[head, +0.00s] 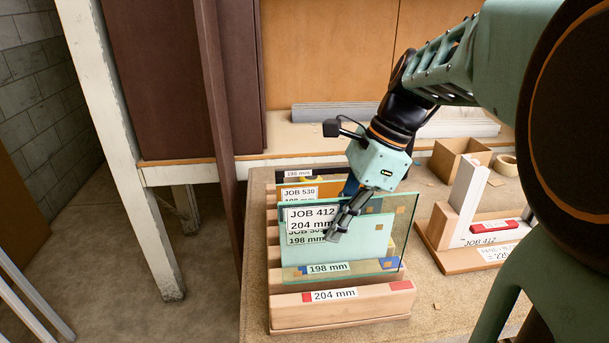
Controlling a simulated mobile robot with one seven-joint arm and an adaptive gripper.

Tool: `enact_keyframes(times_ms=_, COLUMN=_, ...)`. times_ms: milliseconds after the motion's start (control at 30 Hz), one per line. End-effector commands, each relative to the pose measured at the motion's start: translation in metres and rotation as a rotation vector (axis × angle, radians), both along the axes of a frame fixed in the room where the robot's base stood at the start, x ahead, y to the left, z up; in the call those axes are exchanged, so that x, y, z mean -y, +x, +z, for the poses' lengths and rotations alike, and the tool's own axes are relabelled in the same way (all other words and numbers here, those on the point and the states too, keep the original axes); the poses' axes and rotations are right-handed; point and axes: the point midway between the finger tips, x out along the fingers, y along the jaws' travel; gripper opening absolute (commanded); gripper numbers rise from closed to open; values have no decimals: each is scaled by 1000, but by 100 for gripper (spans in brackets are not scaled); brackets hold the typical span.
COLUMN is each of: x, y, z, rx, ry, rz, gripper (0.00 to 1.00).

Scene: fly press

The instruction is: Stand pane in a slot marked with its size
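The pane (382,222) is clear greenish glass with a white label reading JOB 412, 204 mm. It stands roughly upright over the front part of a wooden slotted rack (340,312). My gripper (335,236) reaches down across the pane's top edge and appears shut on it. The far finger's contact is unclear. The rack's front rail is marked 204 mm with red squares. The rail behind it is marked 198 mm with a blue square and shows through the glass. Whether the pane's lower edge sits in a slot or hangs just above is unclear.
Other labelled panes stand behind, one with an orange JOB 530 label (299,193). A dark post rises left of the rack.

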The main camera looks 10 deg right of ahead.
Motion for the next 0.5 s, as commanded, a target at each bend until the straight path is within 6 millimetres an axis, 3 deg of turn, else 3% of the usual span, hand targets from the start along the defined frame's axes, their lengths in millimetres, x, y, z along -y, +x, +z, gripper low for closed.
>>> enact_keyframes(times_ms=500, x=0, y=0, z=-34, rx=2, ry=0, rz=-1, gripper=0)
